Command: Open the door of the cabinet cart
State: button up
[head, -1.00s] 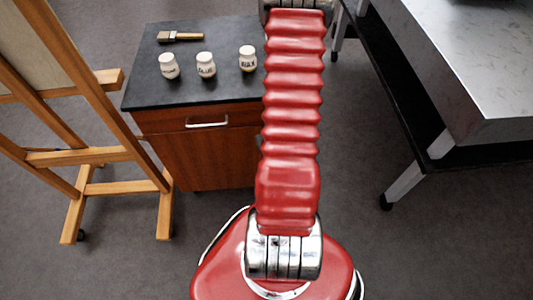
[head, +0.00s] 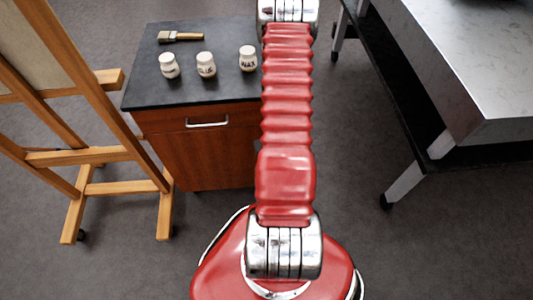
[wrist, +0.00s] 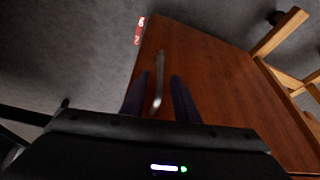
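The cabinet cart (head: 190,90) has a black top and a reddish-brown wooden body, with my arm across its right side in the head view. Its door (head: 205,160) is below the drawer and looks shut. In the wrist view the door (wrist: 215,85) fills the middle, with an upright metal handle (wrist: 160,66). My gripper (wrist: 160,76) is open, its two dark fingers apart on either side of the handle. I cannot tell whether they touch it. The gripper does not show in the head view.
The drawer has a metal handle (head: 207,124). A wooden easel (head: 110,110) is close at left. A dark-framed table (head: 440,80) is at right. Grey floor lies between.

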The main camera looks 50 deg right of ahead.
jog(key=shift+x, duration=2.95)
jog(key=shift+c, duration=0.4)
grip_shut()
jog(key=shift+a, duration=0.25)
jog(key=shift+d, duration=0.1)
